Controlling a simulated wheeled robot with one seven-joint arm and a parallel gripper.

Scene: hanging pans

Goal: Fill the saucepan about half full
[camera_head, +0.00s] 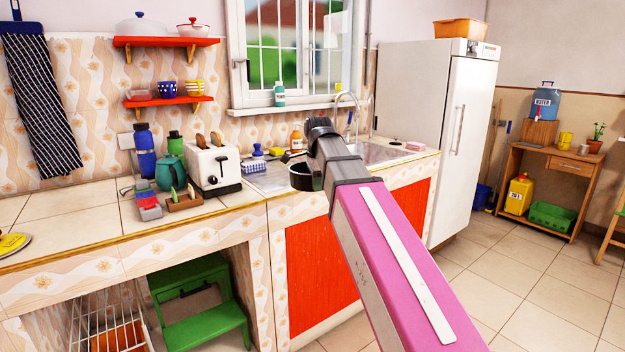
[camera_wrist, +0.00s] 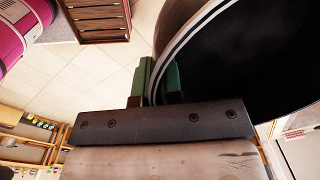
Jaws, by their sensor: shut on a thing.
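The saucepan (camera_head: 301,178) is dark with a light rim and shows to the left of my arm in the head view, at the sink's drainboard; the arm hides part of it. In the wrist view the saucepan (camera_wrist: 250,60) fills the upper right, with a dark inside; I cannot tell whether it holds water. My gripper (camera_wrist: 160,82) has green fingers on either side of the pan's wall at the rim, shut on it. In the head view my arm hides the fingers. The tap (camera_head: 348,98) arches over the metal sink (camera_head: 385,152), to the right of the saucepan.
A toaster (camera_head: 214,165), teal kettle (camera_head: 170,172) and blue bottle (camera_head: 145,150) stand on the counter to the left. The fridge (camera_head: 440,120) stands right of the sink.

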